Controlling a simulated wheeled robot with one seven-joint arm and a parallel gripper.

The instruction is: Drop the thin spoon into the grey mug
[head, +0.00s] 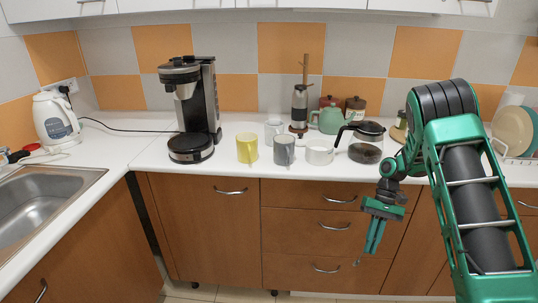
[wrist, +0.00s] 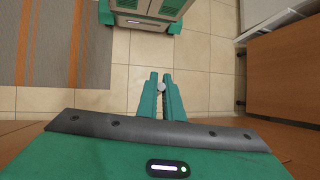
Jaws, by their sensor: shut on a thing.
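The grey mug (head: 284,150) stands upright on the white counter, between a yellow mug and a white mug. My gripper (head: 373,246) is in front of the drawers, below the counter top and to the right of the mug. Its fingers point down. In the wrist view the two fingers (wrist: 163,82) are closed on a small pale grey, rounded end, which I take to be the thin spoon (wrist: 160,87). The rest of the spoon is mostly hidden; a small grey bit shows just below the fingertips in the head view.
A yellow mug (head: 247,148), a white mug (head: 319,152) and a pale mug (head: 273,131) stand close around the grey one. A glass coffee pot (head: 366,147) is to the right, a coffee maker (head: 193,112) to the left. The counter's front edge lies above my gripper.

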